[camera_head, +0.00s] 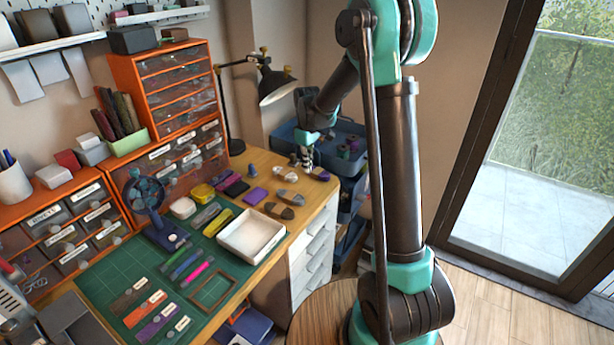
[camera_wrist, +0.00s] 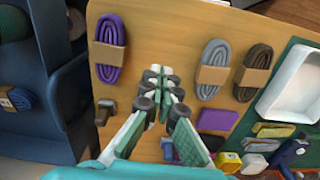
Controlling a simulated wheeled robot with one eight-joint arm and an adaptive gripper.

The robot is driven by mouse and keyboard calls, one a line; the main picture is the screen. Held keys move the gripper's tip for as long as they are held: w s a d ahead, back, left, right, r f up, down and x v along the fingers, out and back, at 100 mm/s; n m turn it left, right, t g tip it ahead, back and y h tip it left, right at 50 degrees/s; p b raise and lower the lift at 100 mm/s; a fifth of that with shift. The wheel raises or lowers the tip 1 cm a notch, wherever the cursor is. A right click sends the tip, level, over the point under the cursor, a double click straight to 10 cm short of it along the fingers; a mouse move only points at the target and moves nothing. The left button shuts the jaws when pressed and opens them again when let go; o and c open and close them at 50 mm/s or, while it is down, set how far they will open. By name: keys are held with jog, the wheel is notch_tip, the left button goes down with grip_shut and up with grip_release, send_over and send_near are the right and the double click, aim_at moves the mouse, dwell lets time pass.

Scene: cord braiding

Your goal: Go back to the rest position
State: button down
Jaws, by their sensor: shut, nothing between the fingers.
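My gripper (camera_head: 305,155) hangs over the far right end of the wooden bench (camera_head: 262,163), with my arm reaching across from the right. All three bundles lie apart from the fingers. My gripper hides part of the bench beneath it.
A black lamp (camera_head: 272,82) stands behind my gripper. Orange drawer cabinets (camera_head: 143,62) line the wall. A blue crate (camera_head: 288,133) stands beyond the bench end.

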jog(key=s+d+r+m+t, duration=0.1)
jog(key=s+d+r+m, duration=0.2)
jog(key=s, duration=0.4)
jog(key=s+d+r+m+t, duration=0.1)
jog(key=s+d+m, duration=0.1)
jog(key=s+d, duration=0.45)
jog(key=s+d+f+m+t, duration=0.1)
jog(key=s+d+f+m, duration=0.1)
jog(key=s, duration=0.6)
jog(key=s+d+f+m+t, duration=0.1)
jog(key=s+d+f+m, duration=0.1)
jog(key=s, duration=0.6)
jog(key=shift+f+m, duration=0.35)
jog(key=shift+m, duration=0.25)
